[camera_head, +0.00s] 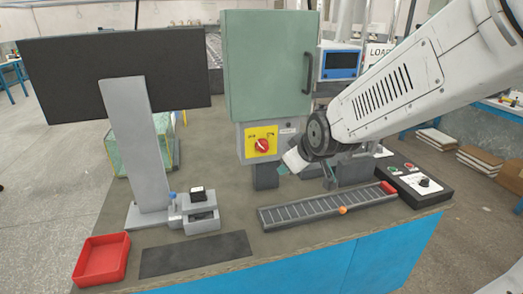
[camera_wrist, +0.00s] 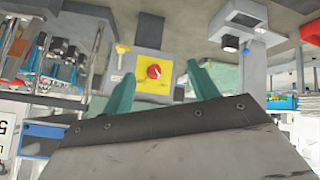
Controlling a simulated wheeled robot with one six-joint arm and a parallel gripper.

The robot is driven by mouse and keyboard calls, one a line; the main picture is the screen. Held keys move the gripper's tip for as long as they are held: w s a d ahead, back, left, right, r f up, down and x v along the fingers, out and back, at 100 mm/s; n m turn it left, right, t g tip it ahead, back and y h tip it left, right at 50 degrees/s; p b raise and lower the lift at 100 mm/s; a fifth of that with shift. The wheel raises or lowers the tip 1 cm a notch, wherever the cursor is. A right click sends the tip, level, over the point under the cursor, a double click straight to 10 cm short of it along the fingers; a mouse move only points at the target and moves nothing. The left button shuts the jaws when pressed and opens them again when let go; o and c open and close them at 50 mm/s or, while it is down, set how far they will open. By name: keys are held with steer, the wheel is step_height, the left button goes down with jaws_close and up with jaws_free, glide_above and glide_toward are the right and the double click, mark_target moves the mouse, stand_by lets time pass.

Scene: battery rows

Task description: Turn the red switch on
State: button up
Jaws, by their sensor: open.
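The red switch (camera_head: 262,145) is a round knob on a yellow plate (camera_head: 250,133), on a grey box under the green cabinet. In the wrist view the red switch (camera_wrist: 154,71) shows between the two fingers, on its yellow plate (camera_wrist: 146,83), with a pale mark across the knob. I cannot tell its on or off position. My gripper (camera_head: 281,169) is to the right of and a little below the switch in the head view. In the wrist view my gripper (camera_wrist: 160,70) has its teal fingers apart with nothing between them; the switch appears beyond the fingertips.
The green cabinet (camera_head: 262,70) with a dark handle stands above the switch. A monitor (camera_head: 120,75) on a grey stand is at left. A red tray (camera_head: 80,262), dark mat (camera_head: 195,254), roller strip (camera_head: 330,208) and black control box (camera_head: 421,186) occupy the table's front.

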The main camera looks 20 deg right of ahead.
mark_target(263, 149)
steer(key=shift+w+a+f+n+t, duration=0.25)
steer(key=shift+w+f+n+t, duration=1)
steer(key=shift+w, duration=2.4)
steer(key=shift+w+a+f+n+t, duration=0.3)
steer(key=shift+w+f+n+t, duration=0.9)
steer(key=shift+w, duration=2.5)
steer(key=shift+w+a+f+n+t, duration=0.25)
steer(key=shift+w+f+n+t, duration=0.3)
steer(key=shift+w+f+t, duration=2.25)
steer(key=shift+w+r+g, duration=0.65)
steer(key=shift+w+r, duration=0.2)
steer(key=shift+r, duration=0.25)
steer(key=c, duration=1)
